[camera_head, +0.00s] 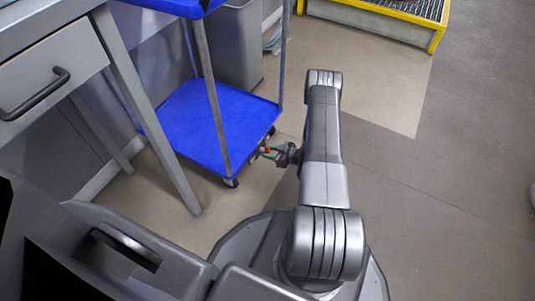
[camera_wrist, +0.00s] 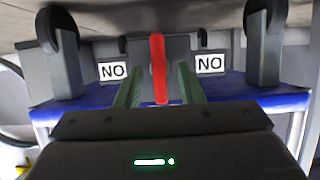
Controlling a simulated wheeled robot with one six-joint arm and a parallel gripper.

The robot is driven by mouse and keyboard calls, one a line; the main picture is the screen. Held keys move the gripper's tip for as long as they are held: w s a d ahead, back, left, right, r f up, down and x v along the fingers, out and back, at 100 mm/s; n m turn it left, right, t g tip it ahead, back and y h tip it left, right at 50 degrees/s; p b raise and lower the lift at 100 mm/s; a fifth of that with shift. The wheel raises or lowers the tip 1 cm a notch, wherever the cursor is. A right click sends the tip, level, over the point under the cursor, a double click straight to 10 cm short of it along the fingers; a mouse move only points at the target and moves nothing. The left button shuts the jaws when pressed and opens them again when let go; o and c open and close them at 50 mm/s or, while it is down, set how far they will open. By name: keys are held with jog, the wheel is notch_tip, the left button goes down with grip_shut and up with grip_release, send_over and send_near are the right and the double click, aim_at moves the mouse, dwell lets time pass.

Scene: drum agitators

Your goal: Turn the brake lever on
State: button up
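The red brake lever (camera_wrist: 158,65) is in the upper middle of the wrist view, low on the blue cart (camera_wrist: 90,99), pointing toward my gripper. My gripper (camera_wrist: 159,78) is open, with one green finger on each side of the lever and a visible gap on both sides. I cannot tell whether either finger touches it. In the head view, the cart (camera_head: 215,122) stands left of my arm, and my gripper (camera_head: 266,153) is at its lower corner by a small red spot of the lever (camera_head: 267,149).
Two white labels, left (camera_wrist: 113,71) and right (camera_wrist: 210,63), read "NO" in the wrist view, where the floor is at the top. Dark casters (camera_wrist: 62,50) flank the lever.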

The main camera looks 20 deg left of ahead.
jog(key=shift+a+f, duration=0.25)
jog(key=shift+a, duration=0.4)
grip_shut()
